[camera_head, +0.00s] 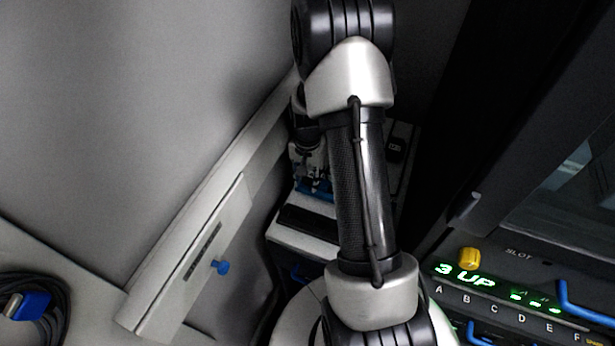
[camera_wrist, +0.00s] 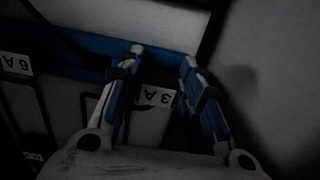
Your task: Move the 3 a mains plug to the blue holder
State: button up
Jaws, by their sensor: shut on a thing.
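In the wrist view my gripper (camera_wrist: 160,62) has one finger on each side of a pale grey body with a white "3 A" label, the 3 A mains plug (camera_wrist: 150,122). It is shut on this plug; the picture is dark and the contact is hard to make out. A blue bar, which looks like the blue holder (camera_wrist: 88,46), runs behind the fingertips. Whether the plug touches it I cannot tell. In the head view my gripper (camera_head: 308,168) is partly hidden behind my arm, just above a blue strip. The plug cannot be made out there.
A "6 A" label (camera_wrist: 15,63) is left of my gripper. In the head view a panel with green lights (camera_head: 465,275), a yellow knob (camera_head: 469,258) and lettered slots is at lower right. A coiled cable with a blue connector (camera_head: 32,304) lies at lower left. A grey wall is left.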

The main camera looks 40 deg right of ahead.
jog(key=shift+f+b, duration=0.3)
jog(key=shift+f, duration=0.15)
dwell(0.3)
dwell(0.3)
jog(key=o, duration=1.2)
jog(key=o, duration=0.5)
jog(key=shift+c, duration=0.2)
jog(key=shift+r, duration=0.1)
jog(key=shift+r+p, duration=2.6)
jog(key=shift+r, duration=0.85)
